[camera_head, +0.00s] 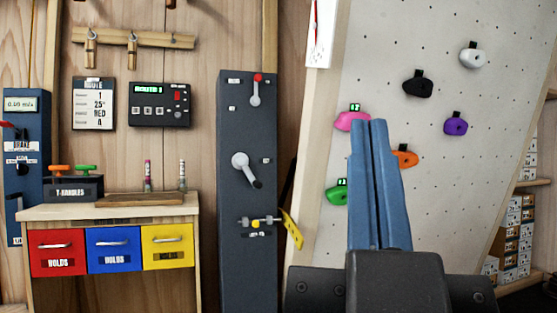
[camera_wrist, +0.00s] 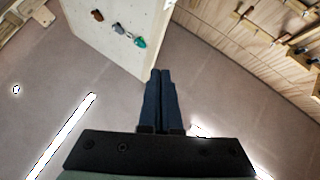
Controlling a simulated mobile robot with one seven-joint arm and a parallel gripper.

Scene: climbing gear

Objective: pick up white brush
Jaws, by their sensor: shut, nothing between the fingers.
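I cannot make out a white brush for certain in either view. Two slim upright sticks stand at the back of the desk in the head view: a pink-topped stick (camera_head: 147,175) and a pale-topped stick (camera_head: 182,175). They are too small to tell whether either is a brush. My gripper (camera_head: 372,124) is shut and empty, its blue fingers together and pointing up in front of the climbing board. It is well to the right of the desk. In the wrist view my gripper (camera_wrist: 160,72) also shows its fingers closed, with nothing between them.
The desk (camera_head: 50,212) has red, blue and yellow drawers and carries a wooden board (camera_head: 140,199) and a T-handle box (camera_head: 75,188). A dark panel (camera_head: 247,120) with levers stands between desk and climbing board (camera_head: 400,40). A peg rail (camera_head: 160,40) hangs above.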

